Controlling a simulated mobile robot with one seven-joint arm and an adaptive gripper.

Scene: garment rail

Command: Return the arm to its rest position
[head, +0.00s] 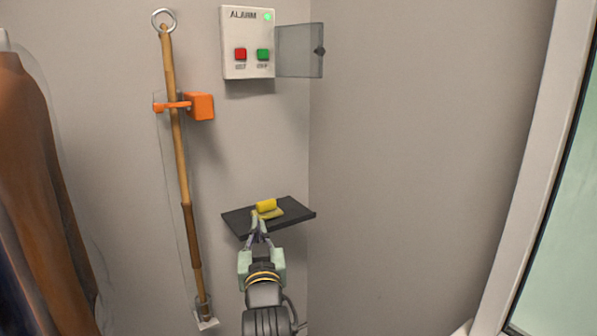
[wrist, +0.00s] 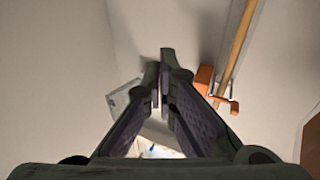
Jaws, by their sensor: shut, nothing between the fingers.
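My gripper (head: 259,222) is in the lower middle of the head view, just in front of the dark wall shelf (head: 240,219). Its fingers also show in the wrist view (wrist: 160,88), with their tips together and nothing between them. A yellow object (head: 267,206) lies on the shelf, just beyond the fingertips in the head view. I cannot tell whether the fingertips touch the shelf.
A wooden pole (head: 180,150) with a ring on top stands at left in an orange clip (head: 200,106). An alarm box (head: 248,42) with its clear cover (head: 300,50) swung open hangs above. Garments (head: 35,160) hang far left. A window frame (head: 545,130) is at right.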

